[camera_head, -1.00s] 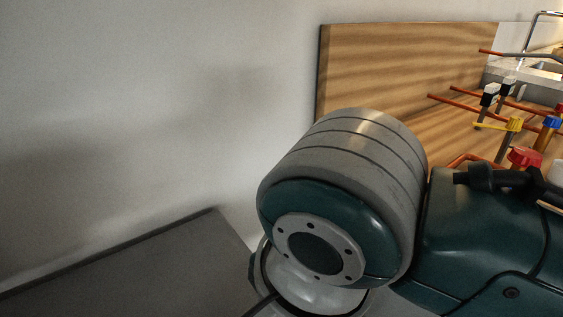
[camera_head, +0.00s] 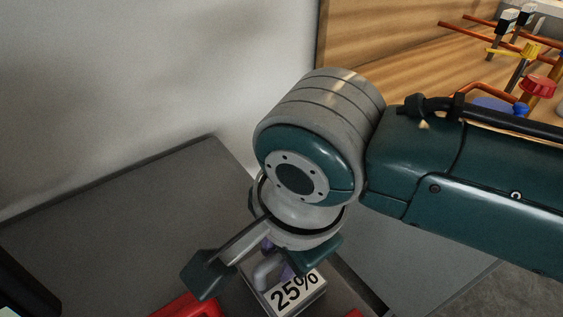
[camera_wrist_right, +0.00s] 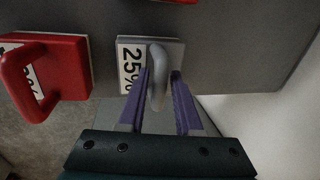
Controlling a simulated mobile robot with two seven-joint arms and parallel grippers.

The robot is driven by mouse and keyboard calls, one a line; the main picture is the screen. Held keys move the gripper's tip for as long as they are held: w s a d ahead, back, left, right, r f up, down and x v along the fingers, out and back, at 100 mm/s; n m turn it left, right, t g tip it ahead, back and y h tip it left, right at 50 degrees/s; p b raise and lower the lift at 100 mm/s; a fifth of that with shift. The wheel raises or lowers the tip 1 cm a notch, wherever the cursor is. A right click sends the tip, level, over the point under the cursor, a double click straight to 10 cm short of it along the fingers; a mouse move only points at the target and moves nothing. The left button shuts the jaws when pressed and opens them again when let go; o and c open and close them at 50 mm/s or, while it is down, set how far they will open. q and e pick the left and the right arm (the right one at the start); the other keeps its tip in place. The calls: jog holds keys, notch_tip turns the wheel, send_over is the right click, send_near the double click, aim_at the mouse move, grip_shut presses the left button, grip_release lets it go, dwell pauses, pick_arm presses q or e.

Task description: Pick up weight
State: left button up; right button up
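The grey weight (camera_head: 296,296) has a white "25%" label and a looped grey handle; it stands on the dark grey surface at the bottom of the head view. In the right wrist view the weight (camera_wrist_right: 128,50) is upper centre, its handle (camera_wrist_right: 158,85) pointing toward the camera. My right gripper (camera_head: 262,266) is open just above the weight. In the wrist view the purple-padded fingers of the right gripper (camera_wrist_right: 159,105) lie on either side of the handle; contact cannot be told. The arm's wrist hides part of the weight in the head view. My left gripper is not in view.
A red weight (camera_wrist_right: 72,72) with a handle stands close beside the grey one; it shows partly in the head view (camera_head: 188,306). A dark object (camera_head: 22,285) is at the lower left. A wooden panel with pipes and valves (camera_head: 420,45) is behind.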

grip_shut()
dwell(1.0)
